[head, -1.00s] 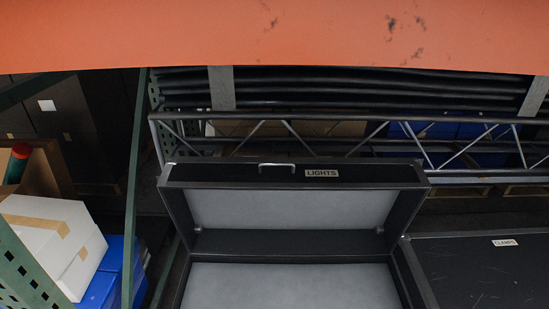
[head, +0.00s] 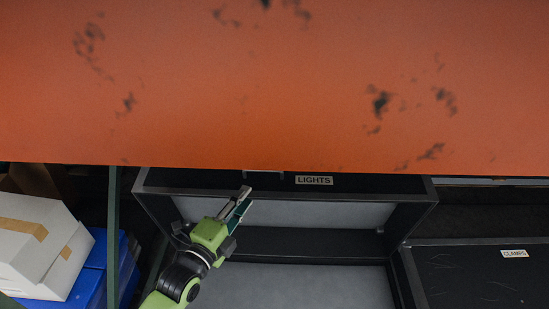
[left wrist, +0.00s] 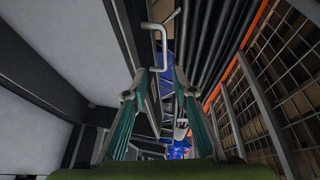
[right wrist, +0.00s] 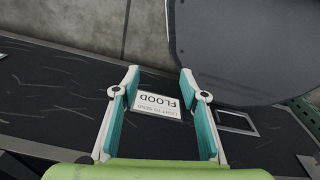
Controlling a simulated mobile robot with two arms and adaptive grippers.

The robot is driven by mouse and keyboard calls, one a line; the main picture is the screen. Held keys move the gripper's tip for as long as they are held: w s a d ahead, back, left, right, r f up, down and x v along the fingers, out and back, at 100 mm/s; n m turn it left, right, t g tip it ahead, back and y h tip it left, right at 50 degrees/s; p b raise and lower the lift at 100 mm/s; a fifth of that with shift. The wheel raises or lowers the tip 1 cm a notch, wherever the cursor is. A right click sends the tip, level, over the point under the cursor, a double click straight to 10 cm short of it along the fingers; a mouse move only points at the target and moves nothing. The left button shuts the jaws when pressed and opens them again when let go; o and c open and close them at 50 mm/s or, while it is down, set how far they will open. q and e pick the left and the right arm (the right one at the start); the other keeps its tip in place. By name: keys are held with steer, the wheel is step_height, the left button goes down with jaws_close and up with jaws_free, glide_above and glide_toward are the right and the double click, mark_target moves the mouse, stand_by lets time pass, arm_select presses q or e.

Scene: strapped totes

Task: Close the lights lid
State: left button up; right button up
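The lights lid (head: 375,187) stands open in the head view, a black lid with a grey lining and a "LIGHTS" label (head: 314,181). Its case (head: 300,285) opens below it. The lid's handle (head: 263,171) is mostly hidden by the orange beam. My left gripper (head: 243,196) is in front of the lid's left half in the head view. In the left wrist view the left gripper (left wrist: 158,92) is open, with the silver handle (left wrist: 162,65) ahead between its fingers, apparently not gripped. My right gripper (right wrist: 158,78) is open and empty over a black surface labelled "FLOOD" (right wrist: 158,105).
An orange beam (head: 270,90) crosses the top of the head view. A black case lid labelled "CLAMPS" (head: 480,275) lies at right. A wire mesh (left wrist: 285,60) shows in the left wrist view.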

mark_target(262, 183)
arm_select(q)
steer(key=x, duration=0.3)
steer(key=p+x, duration=0.1)
steer(key=x, duration=0.3)
steer(key=r+x, duration=0.1)
steer(key=x, duration=0.3)
steer(key=shift+p, duration=0.3)
steer(key=shift+w+d+f, duration=0.15)
steer(key=shift+w+d, duration=0.15)
steer(key=shift+w, duration=0.35)
jaws_close()
arm_select(e)
steer(key=s, duration=0.1)
steer(key=s+r, duration=0.1)
steer(key=s, duration=0.1)
steer(key=shift+s+a+r, duration=0.3)
steer(key=shift+s+a, duration=0.1)
